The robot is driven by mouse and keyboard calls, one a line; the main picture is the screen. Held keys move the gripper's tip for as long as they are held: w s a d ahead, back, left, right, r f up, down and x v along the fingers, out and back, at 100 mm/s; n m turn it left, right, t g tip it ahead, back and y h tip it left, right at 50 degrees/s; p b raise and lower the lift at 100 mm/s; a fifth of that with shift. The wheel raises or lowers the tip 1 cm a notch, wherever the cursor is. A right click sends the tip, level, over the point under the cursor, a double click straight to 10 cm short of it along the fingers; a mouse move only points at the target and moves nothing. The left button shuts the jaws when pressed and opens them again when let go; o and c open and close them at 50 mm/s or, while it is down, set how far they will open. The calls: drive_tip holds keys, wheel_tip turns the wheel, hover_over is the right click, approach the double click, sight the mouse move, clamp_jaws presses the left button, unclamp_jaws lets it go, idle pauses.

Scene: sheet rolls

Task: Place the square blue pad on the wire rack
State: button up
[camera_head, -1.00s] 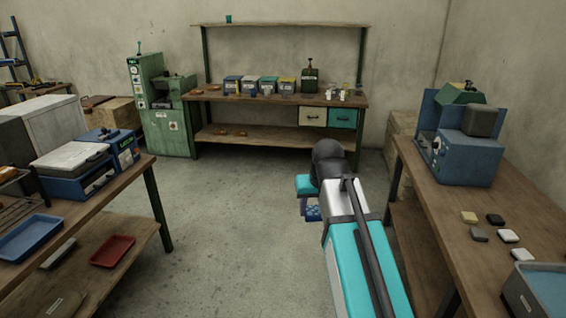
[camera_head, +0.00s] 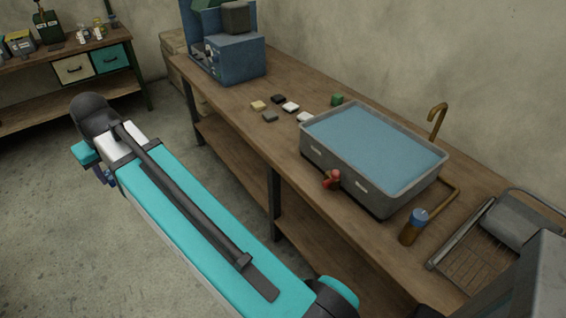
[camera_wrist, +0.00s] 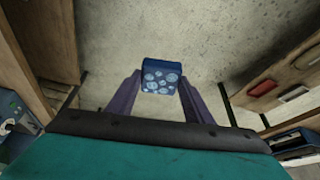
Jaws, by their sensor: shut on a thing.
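The square blue pad (camera_wrist: 162,77) has pale round marks on its face. In the wrist view it sits between the purple fingers of my gripper (camera_wrist: 160,92), which is shut on it. The floor lies beyond it. In the head view my gripper (camera_head: 105,177) is mostly hidden behind my wrist, over open floor left of the right-hand bench, and the pad is hard to make out.
The wooden bench (camera_head: 232,112) carries a blue machine (camera_head: 235,60), several small blocks, a water-filled grey basin (camera_head: 316,150), a red knobbed thing (camera_head: 331,180) and a blue-capped bottle (camera_head: 412,228). Open floor (camera_head: 45,220) is at left.

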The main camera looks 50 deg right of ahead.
drive_tip(key=s+f, duration=0.4)
drive_tip(key=f, duration=0.1)
idle(0.5)
